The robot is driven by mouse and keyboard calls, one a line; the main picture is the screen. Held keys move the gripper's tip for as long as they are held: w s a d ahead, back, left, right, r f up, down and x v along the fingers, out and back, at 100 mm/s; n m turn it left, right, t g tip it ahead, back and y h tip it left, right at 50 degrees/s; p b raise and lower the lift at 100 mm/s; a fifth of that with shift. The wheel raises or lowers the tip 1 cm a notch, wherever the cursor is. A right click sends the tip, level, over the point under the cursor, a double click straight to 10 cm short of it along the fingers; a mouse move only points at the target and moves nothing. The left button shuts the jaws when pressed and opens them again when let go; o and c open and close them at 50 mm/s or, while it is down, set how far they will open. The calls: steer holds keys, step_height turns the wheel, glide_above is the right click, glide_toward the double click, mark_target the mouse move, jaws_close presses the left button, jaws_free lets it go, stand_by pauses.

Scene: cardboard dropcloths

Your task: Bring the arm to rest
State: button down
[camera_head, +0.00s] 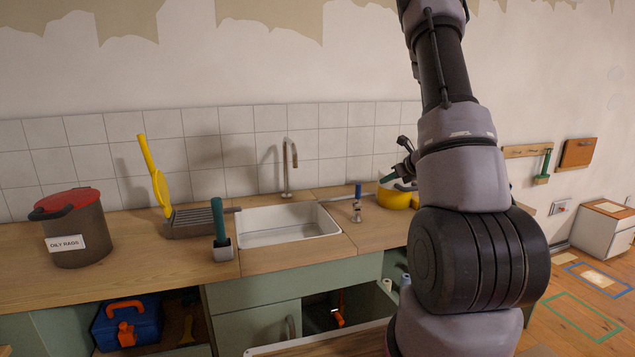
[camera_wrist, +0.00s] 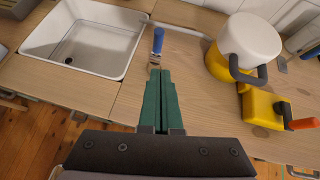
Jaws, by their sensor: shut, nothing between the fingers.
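My gripper (camera_wrist: 160,74) shows in the wrist view with its two green fingers side by side, shut and empty. It is over the wooden counter (camera_wrist: 92,108), and its tips appear close to a small blue-handled tool (camera_wrist: 158,42); I cannot tell the gap. In the head view my arm rises at the right and hides much of the counter behind it. Only a small part of my gripper (camera_head: 387,178) shows there, left of the arm, near a yellow pot (camera_head: 394,200). The blue-handled tool (camera_head: 357,204) stands right of the sink.
A white sink (camera_head: 285,230) with a tap (camera_head: 288,165) is left of my gripper. A yellow pot with a white top (camera_wrist: 243,55) and a yellow item (camera_wrist: 262,110) are at its right. A rag bin (camera_head: 75,230) and a green-handled brush (camera_head: 220,230) stand further left.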

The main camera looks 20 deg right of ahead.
steer(key=s+a+r+n+g+y, duration=0.1)
steer(key=s+a+r+n+y, duration=0.1)
steer(key=s+a+r+n, duration=0.3)
steer(key=s+a+r+n+g+y, duration=0.1)
steer(key=s+a+r+n, duration=0.1)
steer(key=a+r+n, duration=0.35)
steer(key=s+a+r+n+g+y, duration=0.1)
steer(key=s+a+r+n+y, duration=0.15)
steer(key=a+r, duration=0.55)
steer(key=s+a+r+n+h, duration=0.2)
steer(key=s+r+n, duration=0.1)
steer(key=s+n, duration=0.5)
steer(key=s+a+r+n+h, duration=0.3)
steer(key=s+n, duration=0.5)
steer(key=s, duration=0.6)
steer(key=shift+s+a+g+h, duration=0.15)
steer(key=shift+a+g+h, duration=0.05)
steer(key=shift+g+h, duration=0.15)
steer(key=shift+d+r, duration=0.1)
